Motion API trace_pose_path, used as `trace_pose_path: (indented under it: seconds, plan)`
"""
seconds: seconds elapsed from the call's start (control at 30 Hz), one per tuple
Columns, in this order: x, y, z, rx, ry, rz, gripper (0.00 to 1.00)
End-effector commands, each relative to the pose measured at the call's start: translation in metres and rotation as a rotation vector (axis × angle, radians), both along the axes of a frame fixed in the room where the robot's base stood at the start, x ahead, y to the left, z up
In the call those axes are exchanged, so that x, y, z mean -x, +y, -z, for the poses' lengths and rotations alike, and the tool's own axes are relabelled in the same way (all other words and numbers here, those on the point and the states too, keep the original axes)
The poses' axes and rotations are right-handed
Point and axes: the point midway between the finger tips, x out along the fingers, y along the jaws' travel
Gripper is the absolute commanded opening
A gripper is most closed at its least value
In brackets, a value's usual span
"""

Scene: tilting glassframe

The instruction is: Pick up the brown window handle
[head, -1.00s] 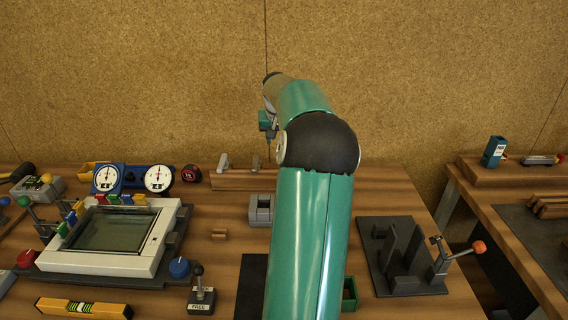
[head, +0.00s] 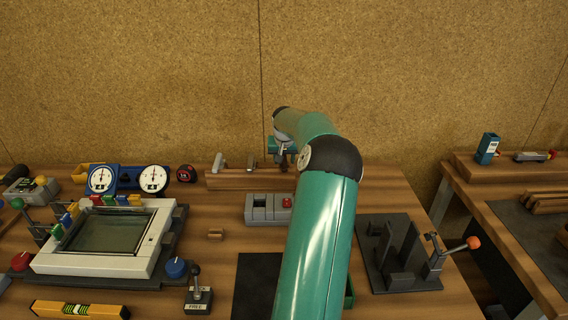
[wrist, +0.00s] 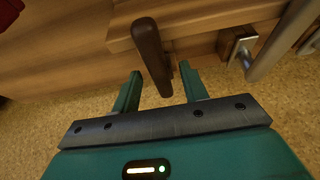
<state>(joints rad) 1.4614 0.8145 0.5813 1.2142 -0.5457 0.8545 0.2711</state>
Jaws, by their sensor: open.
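The brown window handle (wrist: 148,45) shows in the wrist view as a dark, rounded bar on a wooden block (wrist: 206,15). Its far end is near the top of the picture and its lower end reaches in between my gripper's fingertips. My gripper (wrist: 160,72) is open, with one finger on each side of the handle and visible gaps. In the head view my gripper (head: 281,150) is over the right part of the wooden rail (head: 232,181). There the brown handle is mostly hidden by my arm and gripper.
Two grey handles (head: 219,163) (head: 251,163) stand on the rail to the left. A grey box with a red button (head: 263,207) lies in front of it. Gauges (head: 102,180) and a screen panel (head: 110,234) are at left; a dark bracket fixture (head: 400,256) is at right.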

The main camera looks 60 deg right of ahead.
Motion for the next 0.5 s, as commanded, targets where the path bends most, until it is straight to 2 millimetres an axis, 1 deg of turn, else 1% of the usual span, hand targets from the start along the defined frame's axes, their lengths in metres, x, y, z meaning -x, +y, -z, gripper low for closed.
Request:
trace_pose_path:
  seconds: [0.03,0.13,0.37,0.47,0.5]
  plan:
    - [-0.0024,-0.0023,0.0072,-0.001,-0.002,-0.001,0.44]
    - [-0.0041,-0.0055,0.0143,0.001,-0.003,0.0,0.44]
    - [-0.0041,-0.0061,0.0153,0.001,-0.002,0.0,0.44]
    - [-0.0041,-0.006,0.0152,0.001,-0.002,0.0,0.26]
    - [-0.0041,-0.006,0.0152,0.001,-0.002,0.0,0.18]
